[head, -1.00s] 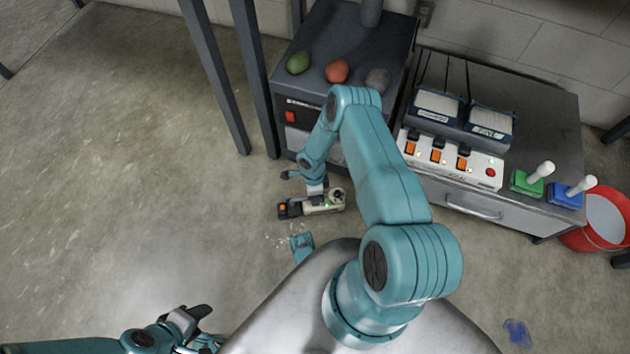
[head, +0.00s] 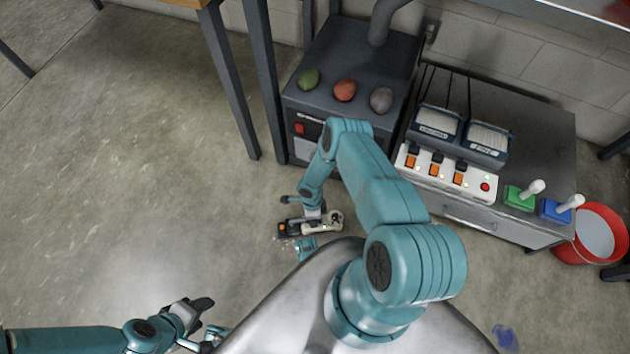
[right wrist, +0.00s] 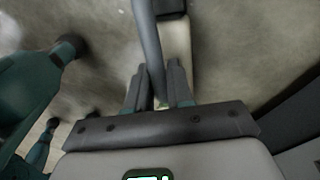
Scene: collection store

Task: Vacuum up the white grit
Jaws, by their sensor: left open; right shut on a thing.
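A small handheld vacuum (head: 322,224), cream with a dark, orange-marked end, is low over the floor in front of the dark cabinet. My right gripper (head: 314,212) is shut on it. A few faint specks of white grit (head: 283,243) lie on the concrete just below the vacuum's dark end, beside one of my teal feet. I cannot tell whether the vacuum touches the floor. My left gripper (head: 212,317) is open and empty at the lower left.
The dark cabinet (head: 345,58) bears a green, a red and a grey egg-shaped stone. A grey drawer cabinet (head: 545,130) holds two boxes, a switch strip (head: 447,172) and green and blue handled blocks. A red bucket (head: 590,250) stands right. Dark table legs (head: 235,85) are behind; floor at left is clear.

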